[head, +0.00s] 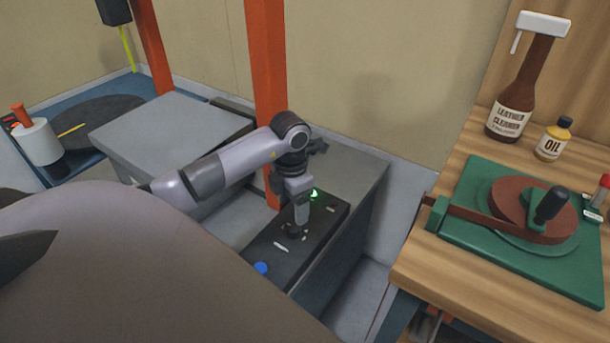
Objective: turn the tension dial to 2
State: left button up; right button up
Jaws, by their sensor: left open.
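A black control panel (313,236) lies on top of a grey cabinet near the middle of the head view. A dark round knob (292,230), which looks like the tension dial, sits on the panel. My left gripper (300,215) points down at the knob from above, with its fingertips at or just over it. It is open; whether a finger touches the knob I cannot tell. The gripper hides part of the knob, and no dial numbers can be read.
The panel also has a lit green lamp (314,194), a pale lever-like piece (281,246) and a blue button (261,267). An orange post (266,90) stands just behind my left arm. A wooden bench (440,262) with a green fixture (465,235) is at right.

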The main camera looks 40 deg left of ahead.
aim_at(293, 227)
pick_arm(q)
notch_tip(293, 227, down, 7)
jog(key=shift+s+d+r, duration=0.1)
jog(key=shift+s, duration=0.05)
dwell(0.4)
jog(key=c, duration=1.1)
